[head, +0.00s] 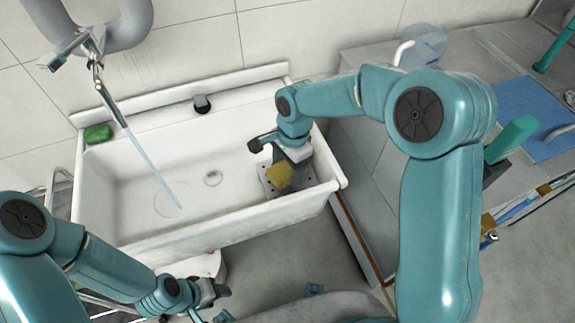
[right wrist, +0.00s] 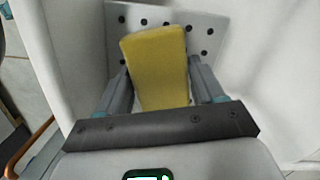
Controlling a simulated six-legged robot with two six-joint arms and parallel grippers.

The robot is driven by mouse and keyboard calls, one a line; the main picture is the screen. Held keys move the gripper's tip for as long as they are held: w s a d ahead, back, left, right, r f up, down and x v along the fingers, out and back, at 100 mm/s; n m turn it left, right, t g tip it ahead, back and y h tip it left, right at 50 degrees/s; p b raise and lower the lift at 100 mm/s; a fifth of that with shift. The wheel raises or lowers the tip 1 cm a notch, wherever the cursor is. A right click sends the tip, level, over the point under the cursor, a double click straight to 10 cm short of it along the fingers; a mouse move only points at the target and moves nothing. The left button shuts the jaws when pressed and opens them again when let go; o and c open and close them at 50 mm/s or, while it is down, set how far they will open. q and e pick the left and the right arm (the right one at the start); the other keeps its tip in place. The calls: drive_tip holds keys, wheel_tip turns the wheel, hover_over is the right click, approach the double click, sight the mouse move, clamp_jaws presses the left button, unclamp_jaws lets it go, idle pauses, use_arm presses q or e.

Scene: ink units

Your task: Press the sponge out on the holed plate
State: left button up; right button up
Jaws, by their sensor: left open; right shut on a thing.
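The yellow sponge (head: 279,175) is in my right gripper (head: 281,165), inside the right end of the white sink (head: 135,185). In the right wrist view the sponge (right wrist: 157,62) stands between the two fingers of my right gripper (right wrist: 160,85), which is shut on it. The holed plate (right wrist: 200,28) lies behind the sponge in that view, and the sponge and fingers cover part of it. In the head view the plate (head: 264,184) is mostly hidden. I cannot tell whether the sponge touches it. My left gripper (head: 222,291) is open and empty in front of the sink.
Water runs from a tap (head: 98,78) into the left of the sink. A green block (head: 98,133) sits on the sink's left back corner. A clear jug (head: 424,46) and a blue mat (head: 535,115) are on the right counter.

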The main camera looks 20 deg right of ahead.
drive_tip(key=shift+f+b, duration=1.15)
drive_tip(key=shift+f, duration=0.15)
idle(3.0)
drive_tip(key=shift+r+p, duration=2.6)
drive_tip(key=shift+r, duration=1)
drive_tip(key=shift+f, duration=0.1)
